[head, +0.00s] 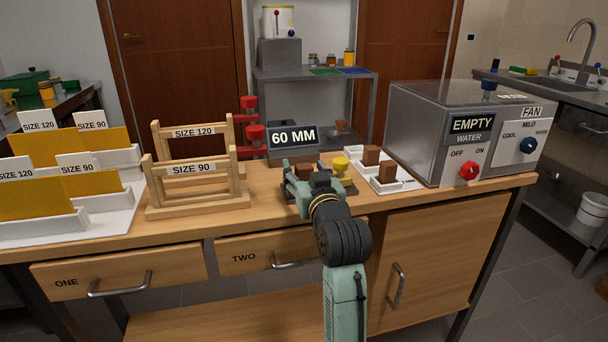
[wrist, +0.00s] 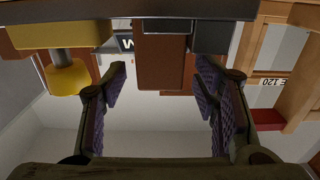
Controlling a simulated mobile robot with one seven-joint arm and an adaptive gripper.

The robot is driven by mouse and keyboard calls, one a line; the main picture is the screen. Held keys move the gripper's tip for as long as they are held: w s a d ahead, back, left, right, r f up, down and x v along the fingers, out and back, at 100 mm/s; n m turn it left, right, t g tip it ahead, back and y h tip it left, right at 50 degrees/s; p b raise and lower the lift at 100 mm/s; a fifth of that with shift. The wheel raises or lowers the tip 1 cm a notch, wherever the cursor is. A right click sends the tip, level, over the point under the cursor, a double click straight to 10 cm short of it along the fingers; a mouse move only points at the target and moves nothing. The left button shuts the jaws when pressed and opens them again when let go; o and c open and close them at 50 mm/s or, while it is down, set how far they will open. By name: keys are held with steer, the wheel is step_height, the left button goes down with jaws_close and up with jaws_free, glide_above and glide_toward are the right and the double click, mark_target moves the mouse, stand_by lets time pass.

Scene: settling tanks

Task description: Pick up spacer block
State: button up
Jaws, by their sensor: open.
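A brown block (head: 304,172), which looks like the spacer block, stands on a dark fixture on the bench, in front of the 60 MM sign (head: 293,138). My gripper (head: 303,178) is at this block and partly hides it in the head view. In the wrist view, which looks upside down, my gripper (wrist: 160,90) is open, with its purple-padded fingers apart. The brown block (wrist: 162,62) shows between and beyond the fingertips. Clear gaps show on both sides, and nothing is gripped. Two more brown blocks (head: 371,155) stand in a white tray (head: 408,184) to the right.
A yellow knob (head: 340,164) stands close right of my gripper; it also shows in the wrist view (wrist: 68,78). Wooden racks (head: 198,198) stand to the left, red clamps (head: 255,136) behind, and a grey water box (head: 420,130) to the right.

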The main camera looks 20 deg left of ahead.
steer(key=shift+w+a, duration=0.25)
steer(key=shift+w, duration=0.1)
jaws_close()
stand_by(0.5)
steer(key=shift+r, duration=0.1)
